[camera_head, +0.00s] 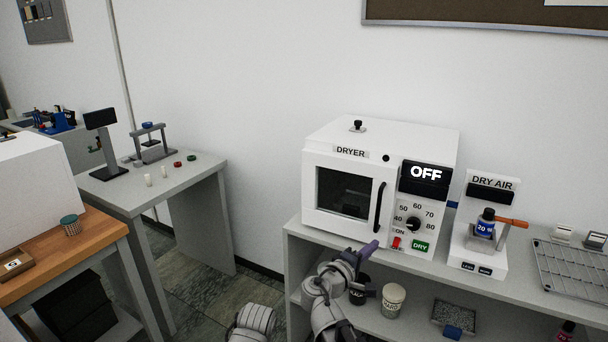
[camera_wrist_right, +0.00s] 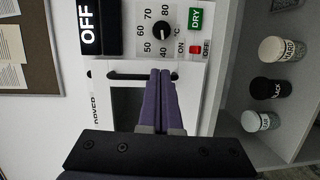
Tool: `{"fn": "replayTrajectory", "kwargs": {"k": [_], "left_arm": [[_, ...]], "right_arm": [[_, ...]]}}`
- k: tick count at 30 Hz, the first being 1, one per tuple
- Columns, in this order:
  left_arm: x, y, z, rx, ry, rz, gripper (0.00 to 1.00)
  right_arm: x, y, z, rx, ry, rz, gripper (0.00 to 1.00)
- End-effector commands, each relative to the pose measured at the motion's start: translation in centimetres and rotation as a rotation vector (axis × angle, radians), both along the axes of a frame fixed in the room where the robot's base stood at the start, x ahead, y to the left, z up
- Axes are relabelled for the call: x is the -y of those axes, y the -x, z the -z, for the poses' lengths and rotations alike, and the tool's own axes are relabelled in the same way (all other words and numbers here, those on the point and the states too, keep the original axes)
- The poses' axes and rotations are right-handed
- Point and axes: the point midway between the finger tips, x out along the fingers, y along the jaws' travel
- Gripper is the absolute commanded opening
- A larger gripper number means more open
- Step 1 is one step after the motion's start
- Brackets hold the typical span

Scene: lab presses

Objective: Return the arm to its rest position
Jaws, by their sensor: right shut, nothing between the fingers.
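My right gripper (camera_head: 369,248) is in front of the lower part of the white dryer (camera_head: 345,228), near the shelf unit's front edge. In the wrist view its purple fingers (camera_wrist_right: 160,76) are shut together with nothing between them, and they point at the dryer's front (camera_wrist_right: 190,75). I cannot tell whether the fingertips touch the dryer. The dryer's door looks closed, and its display (camera_head: 424,178) reads OFF. My left gripper is not in view.
The dryer stands on a grey shelf unit (camera_head: 294,240), with a dry air station (camera_head: 468,258) to its right. Jars, one of them white (camera_head: 393,299), stand on the lower shelf.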

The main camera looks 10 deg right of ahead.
Motion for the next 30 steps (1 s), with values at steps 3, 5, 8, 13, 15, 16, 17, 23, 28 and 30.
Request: {"fn": "replayTrajectory", "kwargs": {"k": [3,5,8,13,15,16,17,23,28,30], "left_arm": [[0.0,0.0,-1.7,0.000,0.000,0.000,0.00],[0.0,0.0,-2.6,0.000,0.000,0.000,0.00],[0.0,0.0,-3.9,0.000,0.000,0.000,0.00],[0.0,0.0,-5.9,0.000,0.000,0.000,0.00],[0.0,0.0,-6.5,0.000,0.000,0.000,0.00],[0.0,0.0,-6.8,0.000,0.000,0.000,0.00],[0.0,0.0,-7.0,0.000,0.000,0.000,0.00],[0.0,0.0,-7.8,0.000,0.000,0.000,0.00],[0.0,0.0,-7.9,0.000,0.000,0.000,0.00],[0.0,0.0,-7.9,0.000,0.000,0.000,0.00]], "right_arm": [[-0.6,2.0,1.9,-0.049,-0.177,0.055,0.00],[-1.3,3.4,3.7,-0.094,-0.299,0.093,0.00],[-3.5,6.2,6.8,-0.191,-0.505,0.159,0.00],[-9.1,11.7,10.9,-0.404,-0.823,0.254,0.00],[-11.7,14.0,11.8,-0.496,-0.930,0.281,0.00],[-12.6,14.9,12.1,-0.534,-0.969,0.292,0.00],[-13.6,15.8,12.3,-0.570,-1.006,0.301,0.00],[-18.0,19.7,12.6,-0.741,-1.160,0.333,0.00],[-19.0,20.6,12.7,-0.783,-1.195,0.338,0.00],[-19.1,20.6,12.7,-0.785,-1.197,0.338,0.00]]}}
